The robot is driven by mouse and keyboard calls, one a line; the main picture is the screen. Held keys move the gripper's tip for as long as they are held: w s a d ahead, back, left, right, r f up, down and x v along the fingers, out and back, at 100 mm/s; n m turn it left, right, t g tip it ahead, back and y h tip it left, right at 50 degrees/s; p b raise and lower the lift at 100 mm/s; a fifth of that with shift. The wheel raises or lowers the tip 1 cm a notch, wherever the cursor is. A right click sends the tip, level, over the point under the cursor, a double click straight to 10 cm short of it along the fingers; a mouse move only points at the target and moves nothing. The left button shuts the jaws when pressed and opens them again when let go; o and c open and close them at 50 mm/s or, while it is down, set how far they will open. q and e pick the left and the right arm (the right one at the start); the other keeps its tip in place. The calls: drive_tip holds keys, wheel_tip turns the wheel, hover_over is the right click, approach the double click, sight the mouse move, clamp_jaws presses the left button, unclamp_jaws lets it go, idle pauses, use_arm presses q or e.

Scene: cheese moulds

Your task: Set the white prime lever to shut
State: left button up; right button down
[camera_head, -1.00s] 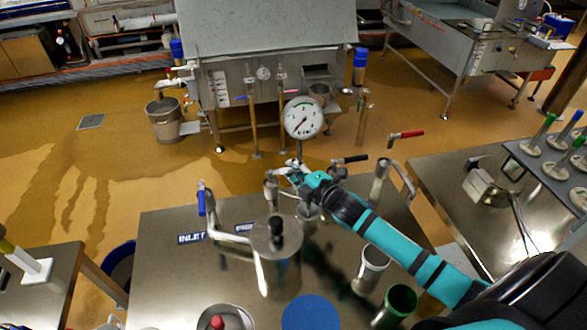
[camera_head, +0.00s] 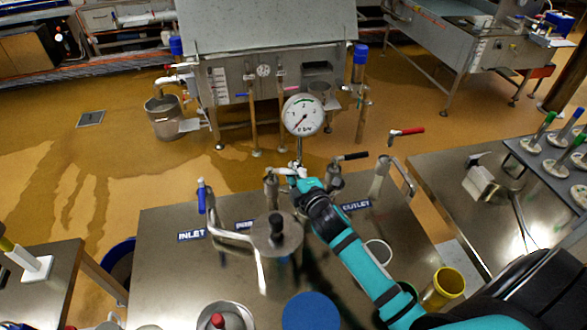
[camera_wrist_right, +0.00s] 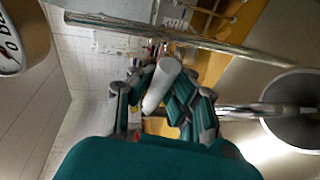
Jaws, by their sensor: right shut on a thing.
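The white prime lever (camera_wrist_right: 161,84) shows in the right wrist view as a pale rounded handle between my fingers. My right gripper (camera_wrist_right: 165,98) is shut on it. In the head view my right gripper (camera_head: 298,174) is at the valve in the middle of the pipework, just below the pressure gauge (camera_head: 303,115). A small white end of the lever (camera_head: 283,171) shows to the left of the fingers; the rest is hidden by the hand. My left gripper is not in view.
A blue lever (camera_head: 201,197) stands at the inlet, a black lever (camera_head: 351,156) right of the gauge and a red lever (camera_head: 408,132) farther right. A lidded steel vessel (camera_head: 276,240) stands close left of my arm. A yellow cup (camera_head: 443,287) is to its right.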

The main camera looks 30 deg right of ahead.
drive_tip(key=c, duration=1.2)
unclamp_jaws()
drive_tip(key=shift+s+r, duration=0.15)
drive_tip(key=shift+s, duration=0.05)
drive_tip(key=shift+c, duration=0.2)
drive_tip(key=shift+w, duration=0.1)
drive_tip(key=s+a+r, duration=0.1)
drive_tip(key=s+r, duration=0.1)
drive_tip(key=s, duration=0.9)
drive_tip(key=shift+s+a, duration=0.2)
drive_tip(key=shift+s, duration=0.2)
